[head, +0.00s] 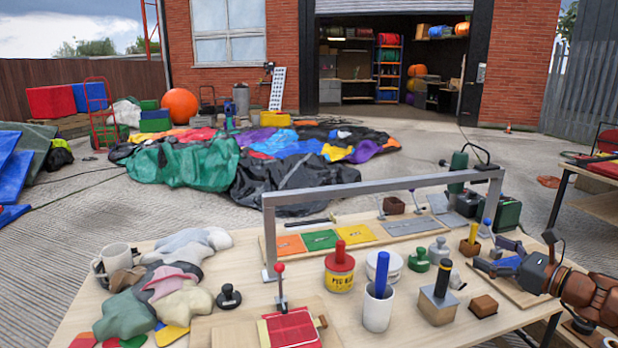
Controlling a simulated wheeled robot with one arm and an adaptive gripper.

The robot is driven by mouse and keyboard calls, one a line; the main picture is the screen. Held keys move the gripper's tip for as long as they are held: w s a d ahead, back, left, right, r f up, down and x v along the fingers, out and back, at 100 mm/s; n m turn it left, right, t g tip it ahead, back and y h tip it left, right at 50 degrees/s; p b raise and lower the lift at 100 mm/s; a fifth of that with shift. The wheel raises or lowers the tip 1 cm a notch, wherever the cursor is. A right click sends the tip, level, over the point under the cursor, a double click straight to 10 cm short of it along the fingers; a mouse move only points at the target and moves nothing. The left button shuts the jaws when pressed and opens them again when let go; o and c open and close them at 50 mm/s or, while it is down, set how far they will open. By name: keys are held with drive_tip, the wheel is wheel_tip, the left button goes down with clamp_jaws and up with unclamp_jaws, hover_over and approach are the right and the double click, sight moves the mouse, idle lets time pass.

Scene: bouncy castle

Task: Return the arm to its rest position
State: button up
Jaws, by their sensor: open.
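My gripper (494,255) is at the right end of the workbench in the head view, low over a small wooden board (527,297). Its two dark fingers point left and are spread apart. A blue piece (507,262) shows between or just beneath the fingers; I cannot tell whether it touches them. My brown arm comes in from the right edge, and most of it is out of view.
A brown block (483,306) sits left of my arm.

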drive_tip(key=s+a+r+n+g+y+p, duration=0.1)
drive_tip(key=a+r+n+g+y+p, duration=0.2)
drive_tip(key=a, duration=0.6)
drive_tip(key=s+a+r+n+g+p, duration=0.1)
drive_tip(key=s+a+r+n+g, duration=0.15)
drive_tip(key=a+n, duration=0.45)
drive_tip(key=s+a+n+g+h+p, duration=0.1)
drive_tip(key=s+a+n+g, duration=0.25)
drive_tip(key=a, duration=0.35)
drive_tip(key=s+a+n+g+p, duration=0.2)
drive_tip(key=s+a, duration=0.2)
drive_tip(key=a, duration=0.3)
drive_tip(key=s+a+f+n+g+h+p, duration=0.15)
drive_tip(key=s+n+g+h+p, duration=0.6)
drive_tip(key=s, duration=1.15)
drive_tip(key=s+d+n+t+h+p, duration=0.1)
drive_tip(key=s+d+n+h, duration=0.2)
drive_tip(key=s+d+n, duration=0.2)
drive_tip(key=shift+s+d+r+t, duration=0.4)
drive_tip(key=shift+s+d, duration=0.1)
drive_tip(key=shift+s, duration=0.75)
drive_tip(key=shift+h, duration=0.25)
